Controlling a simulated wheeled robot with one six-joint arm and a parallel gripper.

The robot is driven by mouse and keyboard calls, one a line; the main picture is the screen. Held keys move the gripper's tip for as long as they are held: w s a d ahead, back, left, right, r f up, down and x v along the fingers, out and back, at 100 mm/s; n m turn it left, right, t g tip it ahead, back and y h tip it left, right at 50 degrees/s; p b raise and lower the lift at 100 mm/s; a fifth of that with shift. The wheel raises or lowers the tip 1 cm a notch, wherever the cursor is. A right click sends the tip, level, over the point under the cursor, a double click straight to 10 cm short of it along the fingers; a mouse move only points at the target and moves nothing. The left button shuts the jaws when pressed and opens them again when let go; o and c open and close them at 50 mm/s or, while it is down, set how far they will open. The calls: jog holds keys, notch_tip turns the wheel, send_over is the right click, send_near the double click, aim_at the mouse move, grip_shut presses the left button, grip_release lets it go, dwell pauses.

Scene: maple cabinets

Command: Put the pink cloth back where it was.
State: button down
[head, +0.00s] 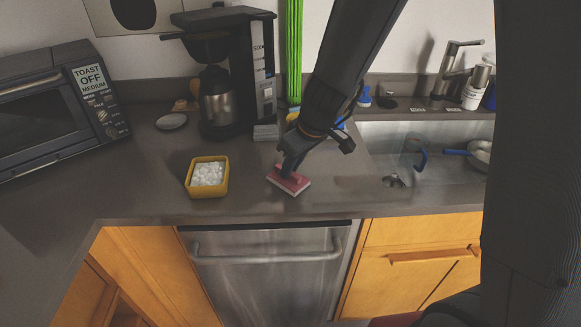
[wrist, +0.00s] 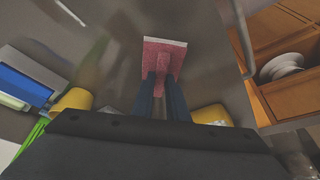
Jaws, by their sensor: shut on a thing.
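The pink cloth (head: 289,182) shows as a flat pink piece with a pale edge, at the counter near its front edge, left of the sink. My gripper (head: 290,168) is above it, pointing down, with its fingers at the middle of the piece. In the wrist view the fingers (wrist: 162,84) are shut on a raised middle part of the pink cloth (wrist: 163,47). I cannot tell whether its underside touches the counter.
A yellow tub (head: 194,192) of white pieces stands just left of the cloth. Behind are a coffee maker (head: 264,66) and a green hanging item (head: 294,50). A toaster oven (head: 50,112) is at left, the sink (head: 432,184) at right. Counter (head: 150,200) is clear left of the tub.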

jog(key=c, duration=1.7)
grip_release()
jog(key=shift+c, duration=0.2)
jog(key=shift+r, duration=0.1)
jog(key=v, duration=1.2)
jog(key=s+d+f+m+g+h, duration=0.2)
jog(key=s+d+f+m+h, duration=0.1)
jog(key=s+d+f+m, duration=0.5)
jog(key=s+d, duration=0.3)
jog(key=shift+f+m, duration=0.25)
jog(key=shift+m, duration=0.05)
